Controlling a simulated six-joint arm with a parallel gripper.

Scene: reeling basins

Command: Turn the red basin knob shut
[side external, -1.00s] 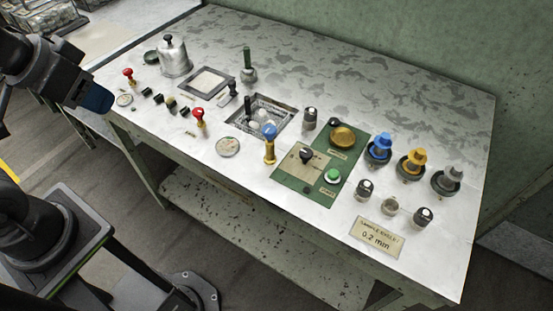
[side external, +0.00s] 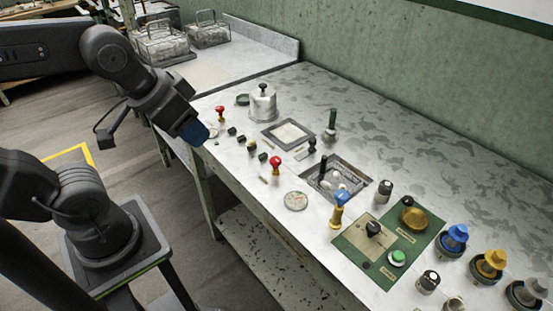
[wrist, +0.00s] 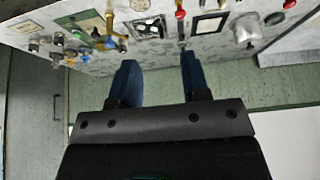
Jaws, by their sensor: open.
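Two red knobs stand on the metal table. One red knob (side external: 220,112) is near the table's left end; the other red knob (side external: 275,163) is nearer the middle, behind a round dial plate. In the wrist view, one red knob (wrist: 180,13) is at the top centre and another (wrist: 289,4) is at the top right. I cannot tell which is the basin knob. My gripper (side external: 199,134) has blue fingers and is by the table's left front edge, apart from both knobs. The wrist view shows my gripper (wrist: 160,65) open and empty.
A blue-topped yellow valve (side external: 340,205) and a recessed basin (side external: 335,180) are near the middle. A metal pot (side external: 263,103) stands at the back left. Small dark knobs (side external: 242,140) lie between the red ones. A green panel (side external: 385,245) is to the right.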

